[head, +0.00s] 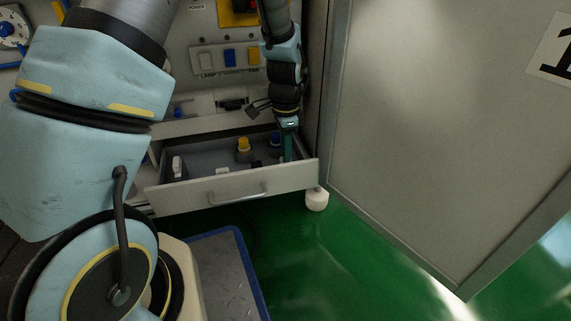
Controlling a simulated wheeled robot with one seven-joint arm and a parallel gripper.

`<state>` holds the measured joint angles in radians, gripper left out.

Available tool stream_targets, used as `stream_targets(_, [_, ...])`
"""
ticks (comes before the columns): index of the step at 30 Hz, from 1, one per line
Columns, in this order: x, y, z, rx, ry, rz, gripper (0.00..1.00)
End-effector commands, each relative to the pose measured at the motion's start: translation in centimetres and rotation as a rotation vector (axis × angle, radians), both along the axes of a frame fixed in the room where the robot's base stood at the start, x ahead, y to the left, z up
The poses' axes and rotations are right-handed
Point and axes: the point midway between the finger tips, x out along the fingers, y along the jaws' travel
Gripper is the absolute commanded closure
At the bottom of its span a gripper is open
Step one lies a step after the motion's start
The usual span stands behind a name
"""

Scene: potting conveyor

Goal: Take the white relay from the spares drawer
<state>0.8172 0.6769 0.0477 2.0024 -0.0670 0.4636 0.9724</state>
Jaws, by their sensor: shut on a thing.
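The spares drawer (236,192) is pulled open below the panel. My gripper (287,155) points down into its right end. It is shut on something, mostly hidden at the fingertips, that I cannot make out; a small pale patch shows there. A white upright piece (178,166) stands at the drawer's left end, well apart from my gripper. I cannot tell for certain which white piece is the relay.
The drawer also holds a yellow-topped piece (243,146) and a blue-topped piece (275,138) close to my gripper. White (205,61), blue (229,58) and yellow (253,55) blocks sit on the panel above. A large grey door (420,120) stands close on the right.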

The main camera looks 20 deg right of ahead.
Motion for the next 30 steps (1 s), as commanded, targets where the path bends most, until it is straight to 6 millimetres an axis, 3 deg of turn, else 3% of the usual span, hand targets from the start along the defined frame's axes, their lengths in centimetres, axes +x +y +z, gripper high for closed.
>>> stream_targets(30, [0.0, 0.0, 2.7, 0.0, 0.0, 0.0, 1.0])
